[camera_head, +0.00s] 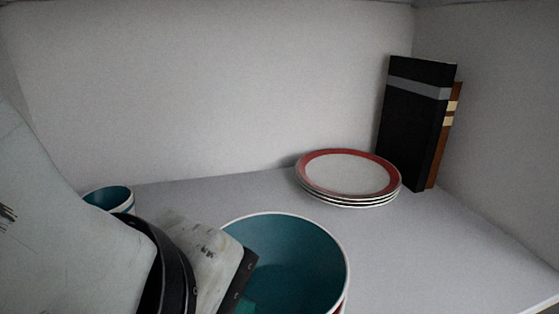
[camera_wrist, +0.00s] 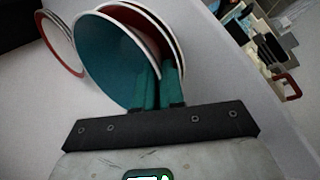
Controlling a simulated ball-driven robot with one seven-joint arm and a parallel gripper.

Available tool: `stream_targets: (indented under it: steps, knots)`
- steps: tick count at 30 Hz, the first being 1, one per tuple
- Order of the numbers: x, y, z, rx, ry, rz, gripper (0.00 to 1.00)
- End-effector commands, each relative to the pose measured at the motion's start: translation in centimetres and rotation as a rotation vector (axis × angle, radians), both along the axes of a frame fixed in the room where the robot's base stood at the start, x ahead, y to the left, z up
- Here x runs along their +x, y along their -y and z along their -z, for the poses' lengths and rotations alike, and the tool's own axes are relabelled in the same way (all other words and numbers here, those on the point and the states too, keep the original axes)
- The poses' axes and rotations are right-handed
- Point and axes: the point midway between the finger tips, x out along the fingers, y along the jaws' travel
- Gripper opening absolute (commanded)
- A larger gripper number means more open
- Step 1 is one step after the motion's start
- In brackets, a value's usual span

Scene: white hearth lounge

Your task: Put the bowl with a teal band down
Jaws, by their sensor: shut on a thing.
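The bowl with a teal inside (camera_head: 300,262), which I take for the one with a teal band, is large at the bottom middle of the head view. It also shows in the wrist view (camera_wrist: 105,60), with a white rim. My gripper (camera_wrist: 158,82) is shut on its near wall. In the head view my wrist covers the bowl's left side and the fingertips are mostly hidden. Red-and-white ware (camera_wrist: 128,14) shows close behind the bowl in the wrist view; I cannot tell whether they touch. The bowl's underside and band are hidden.
A stack of red-rimmed plates (camera_head: 348,174) lies on the shelf (camera_head: 430,255) at the back. Dark upright books (camera_head: 412,125) stand by the right wall. A smaller teal-lined vessel (camera_head: 110,198) stands at left, partly behind my arm. The shelf's right side is clear.

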Motion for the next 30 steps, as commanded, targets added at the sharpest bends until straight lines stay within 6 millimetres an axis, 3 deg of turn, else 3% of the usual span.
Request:
stream_targets:
  steps: [2, 3, 11, 20, 30]
  knots:
    - [0.0, 0.0, 0.3, -0.001, -0.001, 0.000, 0.00]
    - [0.0, 0.0, 0.4, 0.000, -0.002, 0.000, 0.09]
    - [0.0, 0.0, 0.4, 0.000, -0.005, 0.000, 0.34]
    - [0.0, 0.0, 0.2, 0.001, -0.006, 0.000, 0.34]
    - [-1.6, -0.8, -4.2, -0.001, -0.003, -0.002, 0.34]
